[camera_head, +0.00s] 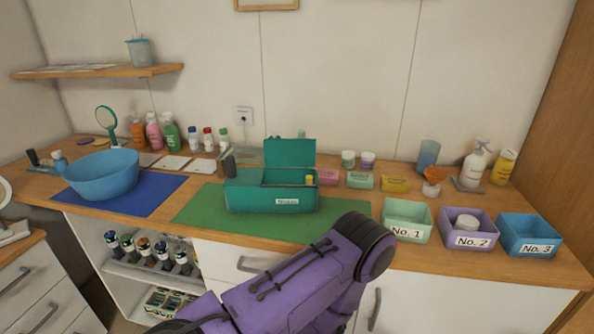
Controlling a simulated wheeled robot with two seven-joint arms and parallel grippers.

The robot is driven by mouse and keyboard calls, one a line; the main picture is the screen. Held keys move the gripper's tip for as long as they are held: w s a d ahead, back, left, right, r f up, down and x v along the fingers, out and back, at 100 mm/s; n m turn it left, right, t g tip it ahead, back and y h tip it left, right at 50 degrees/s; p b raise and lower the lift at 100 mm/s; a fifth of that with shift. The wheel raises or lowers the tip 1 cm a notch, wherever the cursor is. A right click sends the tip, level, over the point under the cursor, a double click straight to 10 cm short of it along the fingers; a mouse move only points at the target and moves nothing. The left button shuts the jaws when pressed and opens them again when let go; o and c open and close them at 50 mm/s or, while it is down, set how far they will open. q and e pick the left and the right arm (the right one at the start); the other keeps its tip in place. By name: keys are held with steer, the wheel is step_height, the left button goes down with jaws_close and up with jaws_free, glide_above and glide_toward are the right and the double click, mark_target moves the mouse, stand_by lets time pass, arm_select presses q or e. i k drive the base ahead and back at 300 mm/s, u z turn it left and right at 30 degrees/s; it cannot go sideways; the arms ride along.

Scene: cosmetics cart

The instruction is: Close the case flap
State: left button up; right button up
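The teal case (270,200) stands on the green mat (195,210) near the middle of the counter, with a small label on its front. Its flap (290,153) stands upright along the back of the case's right part, so this part is open. A small yellow item (309,180) shows inside at the right. A dark upright item (229,166) shows at the case's left end; I cannot tell what it is. One of my purple arms crosses the lower middle in front of the counter, its bend close to the mat's right front corner. Neither gripper is in view.
A blue bowl (104,175) stands on a blue mat (150,199) to the left. Open boxes No. 1 (407,232), No. 2 (467,240) and No. 3 (528,248) line the right front edge. Bottles, soaps and jars stand along the wall. The green mat left of the case is clear.

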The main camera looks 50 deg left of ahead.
mark_target(292, 152)
steer(key=z, duration=0.35)
steer(key=i, duration=0.75)
steer(key=u, duration=2.05)
